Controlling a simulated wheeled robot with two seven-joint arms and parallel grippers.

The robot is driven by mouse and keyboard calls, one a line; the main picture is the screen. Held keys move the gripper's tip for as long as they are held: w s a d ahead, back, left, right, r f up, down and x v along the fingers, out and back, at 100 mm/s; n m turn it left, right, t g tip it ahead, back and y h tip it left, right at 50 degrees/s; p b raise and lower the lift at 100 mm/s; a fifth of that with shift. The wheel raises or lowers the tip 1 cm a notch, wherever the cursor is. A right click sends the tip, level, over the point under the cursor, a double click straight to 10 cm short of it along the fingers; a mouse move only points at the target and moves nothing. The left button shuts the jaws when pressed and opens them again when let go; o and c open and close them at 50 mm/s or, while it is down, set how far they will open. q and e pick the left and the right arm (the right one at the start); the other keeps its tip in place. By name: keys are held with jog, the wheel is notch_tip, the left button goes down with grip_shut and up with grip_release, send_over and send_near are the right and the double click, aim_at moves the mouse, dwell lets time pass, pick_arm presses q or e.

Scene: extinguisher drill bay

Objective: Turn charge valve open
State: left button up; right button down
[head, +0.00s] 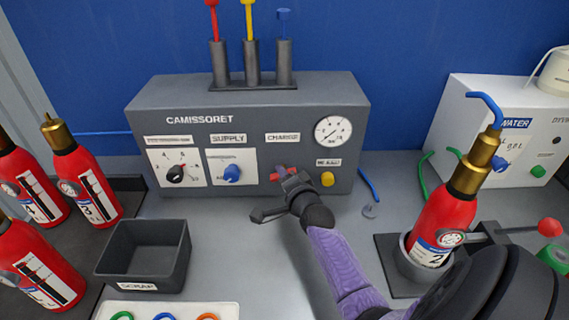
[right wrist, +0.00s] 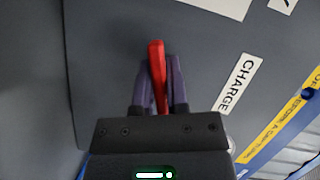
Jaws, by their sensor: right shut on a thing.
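The charge valve has a red lever handle (head: 274,176) on the front of the grey CAMISSORET panel (head: 240,115), below the CHARGE label (head: 282,137). In the right wrist view the red handle (right wrist: 157,72) stands between two purple fingers. My right gripper (head: 284,174) reaches the panel from the front and is shut on this handle. The gripper hides part of the valve. The handle's exact angle is hard to tell. My left gripper is not in view.
A round gauge (head: 333,130) and a yellow button (head: 327,179) sit right of the valve, a blue supply knob (head: 232,173) left. A red extinguisher (head: 443,220) stands in a holder at right. A scrap bin (head: 145,252) and more extinguishers stand at left.

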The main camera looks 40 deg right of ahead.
jog(key=n+p, duration=0.1)
jog(key=p, duration=0.1)
jog(key=n+g+p, duration=0.1)
jog(key=p, duration=0.1)
jog(key=n+g+p, duration=0.1)
jog(key=n+p, duration=0.1)
jog(key=shift+a+r+h, duration=0.1)
jog(key=shift+r+h, duration=0.15)
jog(key=shift+h, duration=0.15)
jog(key=shift+f+n+g+h+p, duration=0.15)
jog(key=shift+n+g+h+p, duration=0.15)
jog(key=shift+n+g+p, duration=0.55)
jog(key=shift+f+n+h, duration=0.1)
jog(key=shift+n+h, duration=0.2)
jog(key=shift+n, duration=0.45)
jog(key=shift+n+g+h, duration=0.3)
jog(key=shift+n+g, duration=0.15)
jog(key=shift+n, duration=0.25)
jog(key=shift+n+g+h, duration=0.3)
jog(key=shift+n+g, duration=0.1)
jog(key=shift+n, duration=0.1)
